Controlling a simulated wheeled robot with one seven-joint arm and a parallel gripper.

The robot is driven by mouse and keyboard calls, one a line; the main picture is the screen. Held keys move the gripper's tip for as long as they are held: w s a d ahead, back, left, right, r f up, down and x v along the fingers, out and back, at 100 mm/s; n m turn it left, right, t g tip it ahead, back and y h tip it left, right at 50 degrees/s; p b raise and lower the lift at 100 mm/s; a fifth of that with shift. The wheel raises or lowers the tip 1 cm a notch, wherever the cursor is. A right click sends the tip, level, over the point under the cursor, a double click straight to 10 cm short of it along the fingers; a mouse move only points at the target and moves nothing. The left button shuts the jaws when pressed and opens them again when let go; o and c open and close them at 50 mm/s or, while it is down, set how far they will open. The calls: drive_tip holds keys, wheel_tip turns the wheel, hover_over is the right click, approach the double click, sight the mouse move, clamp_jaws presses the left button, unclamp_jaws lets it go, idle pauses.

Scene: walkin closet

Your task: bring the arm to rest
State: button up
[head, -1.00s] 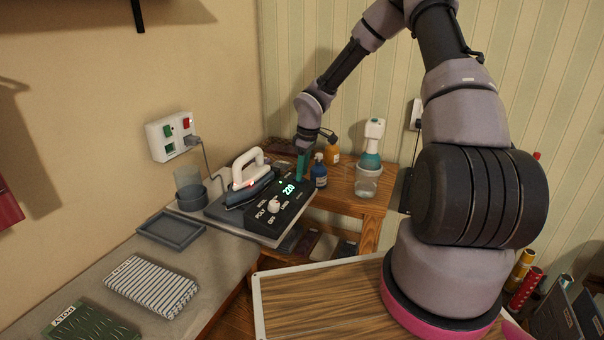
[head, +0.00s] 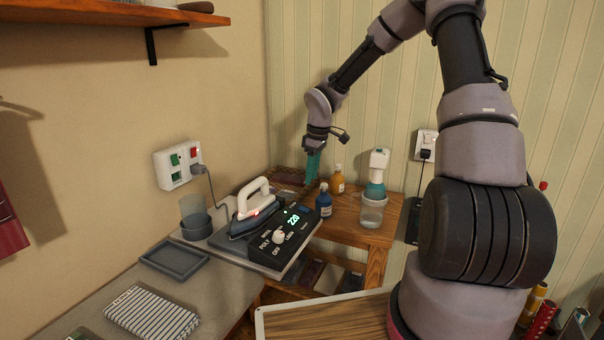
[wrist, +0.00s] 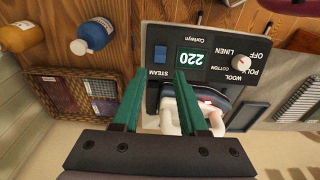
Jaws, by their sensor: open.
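My gripper (head: 313,167) has green fingers and hangs at the end of my arm, above the back of the ironing station. In the wrist view my gripper (wrist: 156,75) shows its two fingers spread apart with nothing between them. Beyond the fingertips is the black control box (wrist: 203,55), its display reading 220. The white-handled iron (head: 255,205) rests on its stand beside the control box, and it also shows below the box in the wrist view (wrist: 185,108). My gripper appears apart from both.
A wall socket (head: 178,163) and shelf (head: 100,20) are at left. A grey tray (head: 174,260) and striped cloth (head: 152,313) lie in front.

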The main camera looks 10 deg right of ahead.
drive_tip(key=s+d+r+m+t, duration=0.2)
drive_tip(key=s+r+m, duration=0.5)
drive_tip(key=s+r, duration=0.7)
drive_tip(key=s+d+r+m+t+y, duration=0.1)
drive_tip(key=s+d+r+m+t, duration=0.2)
drive_tip(key=s+r+m, duration=0.5)
drive_tip(key=s+r+t, duration=0.1)
drive_tip(key=s+r, duration=0.5)
drive_tip(key=s, duration=0.1)
drive_tip(key=shift+s, duration=0.35)
drive_tip(key=shift+r, duration=0.1)
